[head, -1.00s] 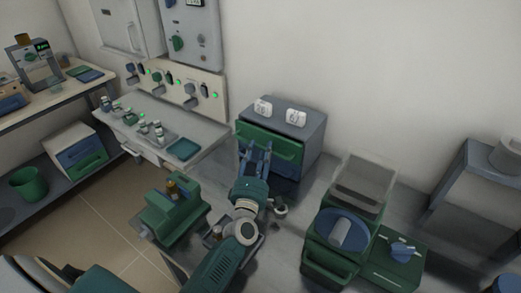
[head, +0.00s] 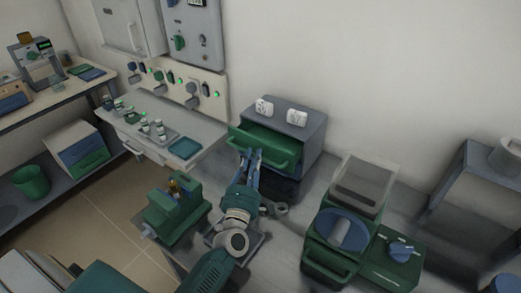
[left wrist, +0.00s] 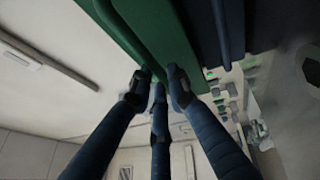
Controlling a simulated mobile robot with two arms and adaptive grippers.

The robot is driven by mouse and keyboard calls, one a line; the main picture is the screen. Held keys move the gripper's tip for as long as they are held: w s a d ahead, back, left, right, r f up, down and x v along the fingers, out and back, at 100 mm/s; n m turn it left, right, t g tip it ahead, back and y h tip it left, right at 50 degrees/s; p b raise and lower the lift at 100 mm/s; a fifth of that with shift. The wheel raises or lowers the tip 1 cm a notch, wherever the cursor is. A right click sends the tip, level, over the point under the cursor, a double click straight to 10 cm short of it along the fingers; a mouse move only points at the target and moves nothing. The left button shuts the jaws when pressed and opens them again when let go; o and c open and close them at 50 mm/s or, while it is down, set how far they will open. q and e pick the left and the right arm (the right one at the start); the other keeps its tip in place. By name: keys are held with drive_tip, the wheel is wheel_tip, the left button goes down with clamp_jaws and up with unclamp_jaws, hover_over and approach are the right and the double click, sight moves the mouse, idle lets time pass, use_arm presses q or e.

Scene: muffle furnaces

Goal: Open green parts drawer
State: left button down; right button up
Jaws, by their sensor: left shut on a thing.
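The green parts drawer (head: 268,143) sits in a grey cabinet (head: 308,132) on the bench and stands partly pulled out, its open top showing. In the left wrist view its green front (left wrist: 160,30) runs across the top, close to the fingers. My left gripper (head: 251,156) is at the drawer's front handle and shut on it. In the left wrist view its dark blue fingers (left wrist: 158,88) meet at the drawer's edge, hiding part of the handle. My right gripper is not in view.
Two white labelled blocks (head: 264,107) (head: 297,118) stand on the cabinet. A green machine (head: 172,215) stands front left of the drawer. A green device with a blue disc (head: 322,228) stands to the right. A tray of vials (head: 155,133) is at left.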

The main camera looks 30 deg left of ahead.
use_arm(q)
drive_tip(key=s, duration=0.2)
drive_tip(key=shift+s+a, duration=0.15)
drive_tip(key=shift+s, duration=0.25)
drive_tip(key=c, duration=1.6)
unclamp_jaws()
drive_tip(key=shift+c, duration=0.2)
drive_tip(key=shift+w, duration=0.1)
